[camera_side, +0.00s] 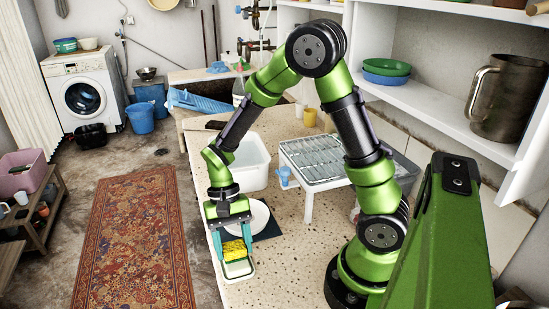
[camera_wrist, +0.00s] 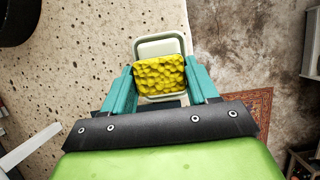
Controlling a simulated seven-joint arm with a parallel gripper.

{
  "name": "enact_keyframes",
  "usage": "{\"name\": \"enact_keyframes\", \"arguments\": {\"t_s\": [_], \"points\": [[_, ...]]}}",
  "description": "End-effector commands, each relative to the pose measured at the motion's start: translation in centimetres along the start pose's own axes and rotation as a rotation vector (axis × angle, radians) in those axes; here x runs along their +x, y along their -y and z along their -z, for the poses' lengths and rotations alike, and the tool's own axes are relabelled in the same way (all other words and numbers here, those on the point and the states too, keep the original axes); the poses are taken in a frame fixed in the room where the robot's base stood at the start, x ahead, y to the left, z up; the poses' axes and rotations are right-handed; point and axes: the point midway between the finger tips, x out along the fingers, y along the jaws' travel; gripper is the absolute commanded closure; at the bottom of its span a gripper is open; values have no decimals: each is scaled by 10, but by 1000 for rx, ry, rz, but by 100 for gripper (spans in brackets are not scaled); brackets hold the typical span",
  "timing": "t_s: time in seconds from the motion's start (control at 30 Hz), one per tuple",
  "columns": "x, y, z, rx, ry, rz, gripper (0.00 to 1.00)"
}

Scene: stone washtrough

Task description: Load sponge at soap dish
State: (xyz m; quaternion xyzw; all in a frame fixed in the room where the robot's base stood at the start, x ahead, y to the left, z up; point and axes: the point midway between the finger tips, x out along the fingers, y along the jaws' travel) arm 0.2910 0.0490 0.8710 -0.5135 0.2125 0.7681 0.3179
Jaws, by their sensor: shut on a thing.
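A yellow sponge (camera_side: 236,249) with a darker edge is between the teal fingers of my gripper (camera_side: 235,249), which is shut on it. In the wrist view the sponge (camera_wrist: 160,75) shows its bumpy yellow face between the two fingers of the gripper (camera_wrist: 161,82). The pale soap dish (camera_side: 238,269) lies on the speckled counter close to its front-left edge, at the sponge's lower end. In the wrist view the dish's rim (camera_wrist: 158,47) shows beyond and around the sponge. I cannot tell whether the sponge touches the dish.
A white plate (camera_side: 259,214) on a dark mat lies right behind the gripper. A white basin (camera_side: 255,165), a drying rack (camera_side: 313,160) and a blue cup (camera_side: 285,176) stand further back. The counter (camera_side: 285,265) is bare right of the dish; its edge drops to the floor at left.

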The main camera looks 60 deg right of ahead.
Motion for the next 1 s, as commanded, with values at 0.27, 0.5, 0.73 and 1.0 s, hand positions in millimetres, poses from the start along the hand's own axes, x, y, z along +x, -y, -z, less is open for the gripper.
{"name": "enact_keyframes", "arguments": {"t_s": [0.27,0.5,0.73,1.0], "points": [[0,0,0,0,0,0,66],[0,0,0,0,0,0,66],[3,0,1,0,1,0,66],[6,0,2,1,2,0,66]]}}
